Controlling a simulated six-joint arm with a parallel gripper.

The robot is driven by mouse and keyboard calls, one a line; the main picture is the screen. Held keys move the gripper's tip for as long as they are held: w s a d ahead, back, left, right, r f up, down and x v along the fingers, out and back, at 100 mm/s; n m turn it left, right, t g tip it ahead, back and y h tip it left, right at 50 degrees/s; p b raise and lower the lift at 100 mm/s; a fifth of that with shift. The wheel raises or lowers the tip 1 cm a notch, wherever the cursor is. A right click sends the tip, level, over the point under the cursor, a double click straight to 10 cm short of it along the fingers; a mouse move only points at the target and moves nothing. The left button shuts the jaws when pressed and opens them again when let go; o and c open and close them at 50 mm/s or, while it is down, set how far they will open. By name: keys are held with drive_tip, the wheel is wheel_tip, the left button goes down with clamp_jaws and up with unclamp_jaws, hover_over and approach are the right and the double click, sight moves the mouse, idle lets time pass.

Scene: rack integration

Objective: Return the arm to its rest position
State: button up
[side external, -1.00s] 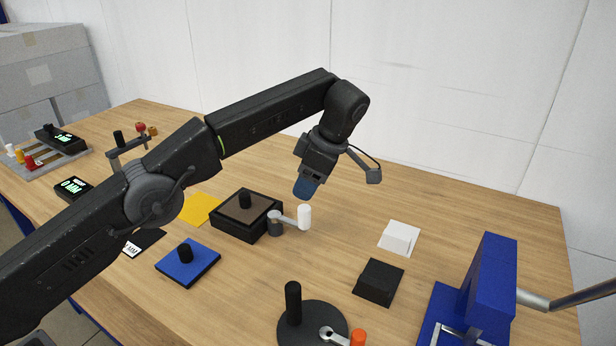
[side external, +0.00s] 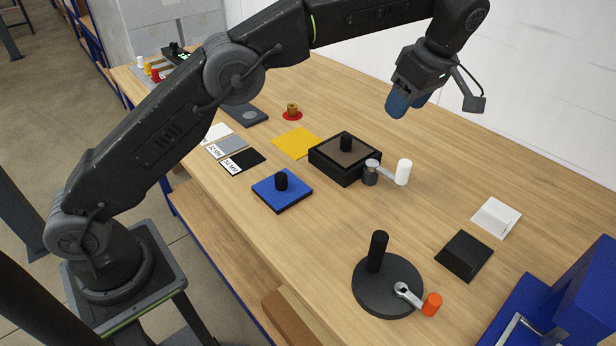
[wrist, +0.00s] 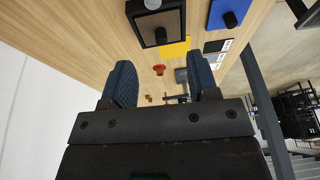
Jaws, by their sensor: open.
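My gripper (side external: 408,100) hangs in the air above the far side of the wooden table, with its blue fingers pointing down. In the wrist view my gripper (wrist: 163,88) shows two blue padded fingers spread apart with nothing between them. My arm is raised and stretched over the table from its base at the lower left. No object touches the fingers.
Below are a black box with a brown top (side external: 333,164), a white-handled crank (side external: 402,172), a blue plate (side external: 280,194), a round black base (side external: 377,296), a black block (side external: 464,255) and a white block (side external: 496,217). A blue fixture (side external: 570,310) stands at right.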

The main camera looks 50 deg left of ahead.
drive_tip(key=s+a+r+m+t+h, duration=0.1)
drive_tip(key=s+a+r+m+t, duration=0.1)
drive_tip(key=s+a+r+m, duration=0.45)
drive_tip(key=s+a+r+m+t+h, duration=0.1)
drive_tip(key=s+a+r+m, duration=0.2)
drive_tip(key=s, duration=0.6)
drive_tip(key=s+a+f+m+t, duration=0.1)
drive_tip(key=s+f+m, duration=0.3)
drive_tip(key=s, duration=0.4)
drive_tip(key=s+a+f+m+t+h, duration=0.1)
drive_tip(key=s+a+f+m+t, duration=0.1)
drive_tip(key=s+f+m, duration=0.2)
drive_tip(key=s+f, duration=0.2)
drive_tip(key=s, duration=0.2)
drive_tip(key=shift+s+a+f+h, duration=0.15)
drive_tip(key=shift+s+f+h, duration=0.15)
